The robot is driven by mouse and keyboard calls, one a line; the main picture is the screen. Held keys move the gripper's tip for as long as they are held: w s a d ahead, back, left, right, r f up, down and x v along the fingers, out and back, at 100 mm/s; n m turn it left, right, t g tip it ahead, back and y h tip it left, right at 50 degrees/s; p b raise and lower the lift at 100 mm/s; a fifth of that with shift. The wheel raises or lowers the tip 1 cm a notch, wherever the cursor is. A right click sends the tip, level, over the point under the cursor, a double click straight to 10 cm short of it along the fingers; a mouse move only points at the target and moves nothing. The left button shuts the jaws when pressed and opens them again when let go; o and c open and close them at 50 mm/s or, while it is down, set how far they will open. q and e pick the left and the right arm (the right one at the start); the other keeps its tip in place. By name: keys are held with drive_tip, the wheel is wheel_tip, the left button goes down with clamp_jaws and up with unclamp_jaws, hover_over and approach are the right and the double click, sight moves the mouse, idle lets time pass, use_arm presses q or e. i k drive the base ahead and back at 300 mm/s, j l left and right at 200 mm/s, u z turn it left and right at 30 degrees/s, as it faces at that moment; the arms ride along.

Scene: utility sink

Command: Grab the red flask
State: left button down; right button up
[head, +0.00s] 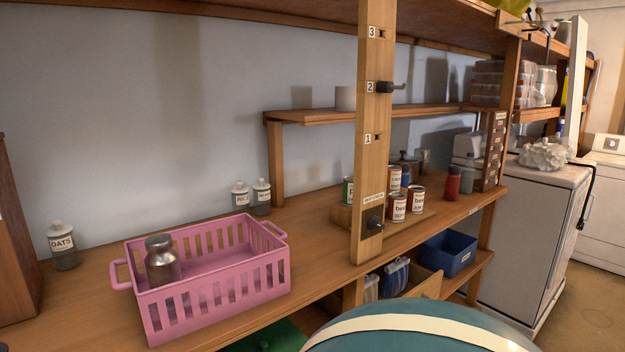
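The red flask (453,184) stands upright on the wooden bench, towards its right end. It is a small red cylinder with a dark top. A grey flask or bottle (467,181) stands right next to it on the right. Neither of my grippers shows in the head view, so I cannot see their state.
A wooden post (374,130) with pegs rises at the bench's front edge, left of the flask. Several cans (397,208) stand on a wooden board behind and beside it. A pink crate (215,289) holds a metal jar (161,264). A white appliance (520,240) stands right.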

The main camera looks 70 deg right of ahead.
sight(453, 177)
drive_tip(key=z, duration=3)
drive_tip(key=i+l+z, duration=0.25)
drive_tip(key=i+z, duration=0.2)
drive_tip(key=i, duration=0.3)
drive_tip(key=i+z, duration=0.3)
drive_tip(key=i, duration=1.3)
drive_tip(key=i+l+u, duration=0.1)
drive_tip(key=i+u, duration=0.15)
drive_tip(key=i, duration=0.2)
drive_tip(key=i+l+u, duration=0.15)
drive_tip(key=i+u, duration=0.15)
drive_tip(key=i, duration=0.15)
drive_tip(key=i+l+u, duration=0.6)
drive_tip(key=u, duration=0.15)
drive_tip(key=i+l+u, duration=0.5)
drive_tip(key=k+l, duration=0.05)
